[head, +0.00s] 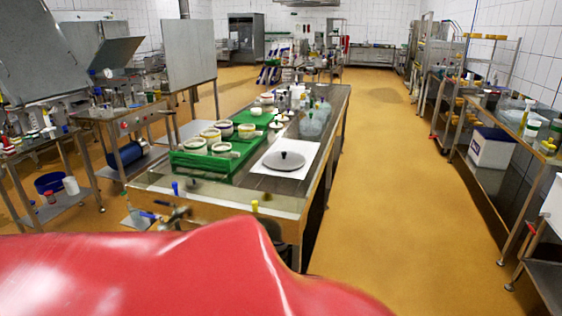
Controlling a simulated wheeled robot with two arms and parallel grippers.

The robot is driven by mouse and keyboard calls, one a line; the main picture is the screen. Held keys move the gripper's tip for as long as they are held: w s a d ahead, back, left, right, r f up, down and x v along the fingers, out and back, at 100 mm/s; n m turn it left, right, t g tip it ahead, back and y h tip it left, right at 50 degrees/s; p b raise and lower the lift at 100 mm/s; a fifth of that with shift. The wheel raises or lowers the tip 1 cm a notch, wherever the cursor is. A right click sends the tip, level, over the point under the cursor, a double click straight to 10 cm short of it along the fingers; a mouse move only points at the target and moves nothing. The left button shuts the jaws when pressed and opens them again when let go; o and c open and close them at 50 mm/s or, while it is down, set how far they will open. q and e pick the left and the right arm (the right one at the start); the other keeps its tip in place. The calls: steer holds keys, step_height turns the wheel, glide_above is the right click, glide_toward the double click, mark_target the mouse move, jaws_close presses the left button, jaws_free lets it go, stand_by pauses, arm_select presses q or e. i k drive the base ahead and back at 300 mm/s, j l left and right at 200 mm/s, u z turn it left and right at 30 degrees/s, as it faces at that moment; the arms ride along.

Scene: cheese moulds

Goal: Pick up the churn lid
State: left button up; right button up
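A round grey lid with a dark knob, which looks like the churn lid (284,161), lies flat on a white sheet (303,146). The sheet is on the near right part of the long metal table (312,187) in the middle of the room. The lid's top is uncovered and nothing touches it from above. Neither of my grippers is in view.
A green tray (190,158) with several white tubs stands left of the lid. Clear containers (312,122) stand behind it. Yellow floor (390,200) is free right of the table, up to metal shelves (487,180). The floor close in front is hidden.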

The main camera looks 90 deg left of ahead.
mark_target(283, 160)
steer(key=i+j+u, duration=0.2)
steer(key=i+u, duration=0.2)
steer(key=i+j+u, duration=0.1)
steer(key=i+u, duration=0.7)
steer(key=i+l+u, duration=0.2)
steer(key=u, duration=0.25)
steer(key=i+u, duration=0.2)
steer(key=u, duration=0.2)
steer(key=i+u, duration=0.25)
steer(key=u, duration=0.15)
steer(key=i+u, duration=0.25)
steer(key=u, duration=0.15)
steer(key=i+l+u, duration=0.15)
steer(key=u, duration=0.25)
